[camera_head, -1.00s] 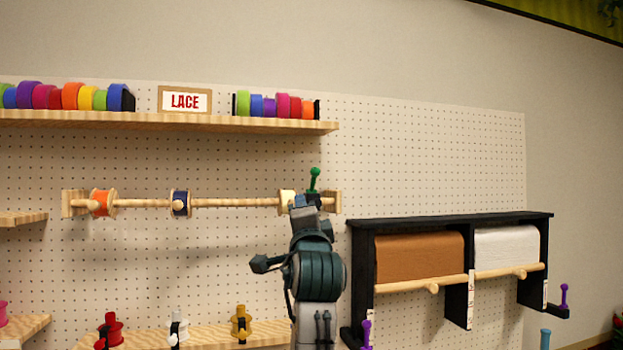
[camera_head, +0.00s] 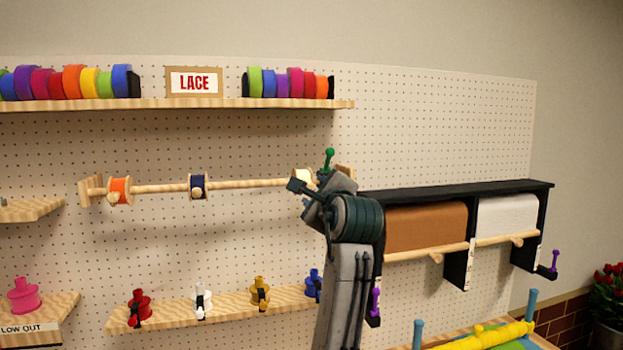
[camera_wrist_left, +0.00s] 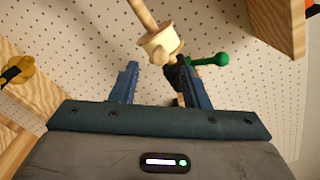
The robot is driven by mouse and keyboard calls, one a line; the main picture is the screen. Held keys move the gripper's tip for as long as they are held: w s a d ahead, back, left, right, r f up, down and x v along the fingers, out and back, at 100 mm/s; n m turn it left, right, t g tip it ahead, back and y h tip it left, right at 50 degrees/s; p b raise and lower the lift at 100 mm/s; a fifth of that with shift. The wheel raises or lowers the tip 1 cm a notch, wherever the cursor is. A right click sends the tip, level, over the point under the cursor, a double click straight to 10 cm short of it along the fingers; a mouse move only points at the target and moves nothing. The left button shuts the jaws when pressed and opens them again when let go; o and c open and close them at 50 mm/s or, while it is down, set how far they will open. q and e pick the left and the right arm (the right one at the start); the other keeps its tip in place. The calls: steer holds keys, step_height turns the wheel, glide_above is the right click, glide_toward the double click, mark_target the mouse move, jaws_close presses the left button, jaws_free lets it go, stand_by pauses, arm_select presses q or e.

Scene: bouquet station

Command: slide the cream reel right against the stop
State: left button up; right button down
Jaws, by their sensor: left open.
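The cream reel (camera_head: 300,176) sits on the wooden rod (camera_head: 245,184) near its right end, partly hidden by my left gripper in the head view. The reel also shows in the left wrist view (camera_wrist_left: 160,41), just beyond the fingertips. My left gripper (camera_head: 311,184) is open at the reel. In the left wrist view its fingers (camera_wrist_left: 157,74) are spread, with the right finger close to the reel; contact cannot be told. A green-knobbed black piece (camera_wrist_left: 209,60), possibly the stop, is right of the reel; its green knob shows in the head view (camera_head: 328,155). My right gripper is not in view.
An orange reel (camera_head: 119,190) and a navy reel (camera_head: 197,186) are farther left on the rod. A shelf of ribbon rolls (camera_head: 200,104) is above, and a shelf with several spools (camera_head: 225,306) below. A black paper-roll rack (camera_head: 455,192) stands to the right.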

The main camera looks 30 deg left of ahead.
mark_target(309, 187)
arm_select(q)
steer(key=p+x, duration=0.1)
steer(key=x, duration=0.2)
steer(key=shift+w+a+r, duration=0.15)
steer(key=shift+a, duration=0.25)
steer(key=shift+w+a+p, duration=0.15)
steer(key=shift+w+p, duration=0.15)
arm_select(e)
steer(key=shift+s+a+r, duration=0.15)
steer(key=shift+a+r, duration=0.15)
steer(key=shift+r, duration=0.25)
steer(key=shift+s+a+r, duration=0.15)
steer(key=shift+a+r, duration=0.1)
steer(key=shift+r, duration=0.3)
arm_select(q)
steer(key=shift+c, duration=0.4)
steer(key=c, duration=0.8)
jaws_close()
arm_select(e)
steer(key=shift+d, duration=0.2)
